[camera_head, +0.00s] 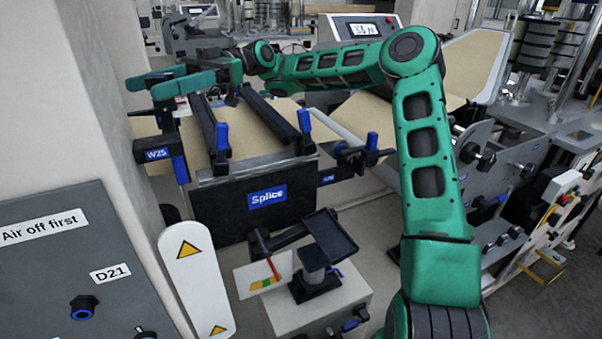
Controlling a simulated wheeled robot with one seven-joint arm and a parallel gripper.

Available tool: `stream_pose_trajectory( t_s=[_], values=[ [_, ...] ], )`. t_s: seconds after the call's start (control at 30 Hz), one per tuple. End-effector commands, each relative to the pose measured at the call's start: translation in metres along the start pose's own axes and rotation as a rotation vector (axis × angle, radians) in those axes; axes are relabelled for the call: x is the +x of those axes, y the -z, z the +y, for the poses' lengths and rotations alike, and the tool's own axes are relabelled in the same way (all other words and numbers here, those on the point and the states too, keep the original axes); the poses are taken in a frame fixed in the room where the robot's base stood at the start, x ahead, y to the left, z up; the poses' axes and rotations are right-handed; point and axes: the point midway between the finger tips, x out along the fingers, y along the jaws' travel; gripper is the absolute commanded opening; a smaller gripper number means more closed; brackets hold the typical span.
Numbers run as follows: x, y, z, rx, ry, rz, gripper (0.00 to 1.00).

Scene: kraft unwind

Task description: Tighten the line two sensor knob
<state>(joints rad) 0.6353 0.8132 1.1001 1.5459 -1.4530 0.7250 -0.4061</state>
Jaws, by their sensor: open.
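My green gripper (141,87) is at the upper left, with its two fingers apart and pointing left. My gripper is apart from these.
The Splice table (215,205) has two black bars with upright blue handles (222,140). A stand with a black tray (330,235) is in front. A grey panel (45,265) and concrete column (75,90) bound the left. Machinery crowds the right.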

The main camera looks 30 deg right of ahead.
Motion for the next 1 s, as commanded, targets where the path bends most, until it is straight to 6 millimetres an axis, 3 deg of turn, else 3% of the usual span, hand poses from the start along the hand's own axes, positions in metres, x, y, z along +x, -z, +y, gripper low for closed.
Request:
stream_pose_trajectory(
  t_s=[1.0],
  values=[
    [0.0010,0.0000,0.0013,-0.001,-0.427,-0.003,0.57]
  ],
)
